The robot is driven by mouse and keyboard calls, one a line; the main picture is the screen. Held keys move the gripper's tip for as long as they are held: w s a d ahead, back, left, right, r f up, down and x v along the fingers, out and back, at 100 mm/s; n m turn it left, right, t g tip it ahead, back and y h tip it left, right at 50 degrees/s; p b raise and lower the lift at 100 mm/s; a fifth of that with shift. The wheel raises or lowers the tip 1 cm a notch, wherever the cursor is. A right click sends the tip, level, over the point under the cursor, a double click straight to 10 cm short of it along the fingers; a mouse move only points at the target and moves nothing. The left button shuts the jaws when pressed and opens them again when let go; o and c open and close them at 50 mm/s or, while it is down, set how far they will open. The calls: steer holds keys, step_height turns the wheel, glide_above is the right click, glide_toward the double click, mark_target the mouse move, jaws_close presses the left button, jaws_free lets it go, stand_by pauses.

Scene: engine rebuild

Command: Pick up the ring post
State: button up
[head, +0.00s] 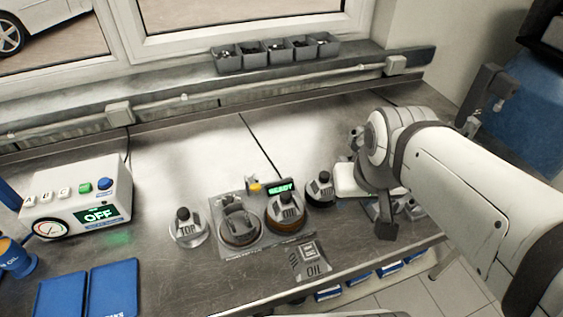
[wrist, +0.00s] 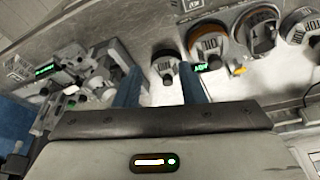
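Several labelled, dark-knobbed posts stand in a row on the steel bench. At the left is the TOP post (head: 187,228), then the OIL post (head: 286,213) with an orange-brown base, then a grey post (head: 320,190) whose label I cannot read surely. I cannot tell which one the task means. In the wrist view that grey post (wrist: 163,65) shows beyond the gap between my blue fingertips, apparently untouched. My gripper (wrist: 159,72) is open and empty. In the head view it hangs right of the grey post, largely hidden by my arm.
A piston-like part (head: 238,226) sits in a plate between the TOP and OIL posts. A block marked OIL (head: 310,260) lies in front. Other hardware crowds the right, partly behind my arm. A control box (head: 80,195) stands left; the bench behind the row is clear.

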mark_target(286, 205)
steer(key=shift+o, duration=1.4)
steer(key=shift+w+a+f, duration=0.1)
steer(key=shift+w+a, duration=0.1)
steer(key=shift+w, duration=0.05)
steer(key=o, duration=0.6)
steer(key=w+a+f+n+b, duration=0.1)
steer(key=w, duration=0.1)
steer(key=w+a+f+n+g+b, duration=0.1)
steer(key=w+a+f, duration=0.1)
steer(key=w+a+f+n+g, duration=0.1)
steer(key=w+a+n, duration=0.1)
steer(key=w, duration=0.1)
steer(key=shift+w+f+b, duration=0.1)
steer(key=shift+f+b, duration=0.2)
steer(key=shift+b, duration=0.1)
steer(key=o, duration=0.5)
steer(key=w+a+f+n, duration=0.1)
steer(key=a+f, duration=0.1)
steer(key=w+a+f+n+g+b, duration=0.1)
steer(key=w+a+f, duration=0.2)
steer(key=a+f, duration=0.1)
steer(key=shift+w+a+n, duration=0.15)
steer(key=shift+w+n, duration=0.25)
steer(key=shift+s+a+f+p, duration=0.1)
steer(key=shift+f+p, duration=0.1)
steer(key=shift+f, duration=1.7)
steer(key=shift+a+f+p, duration=0.1)
steer(key=shift+f+p, duration=0.05)
steer(key=shift+f, duration=1.75)
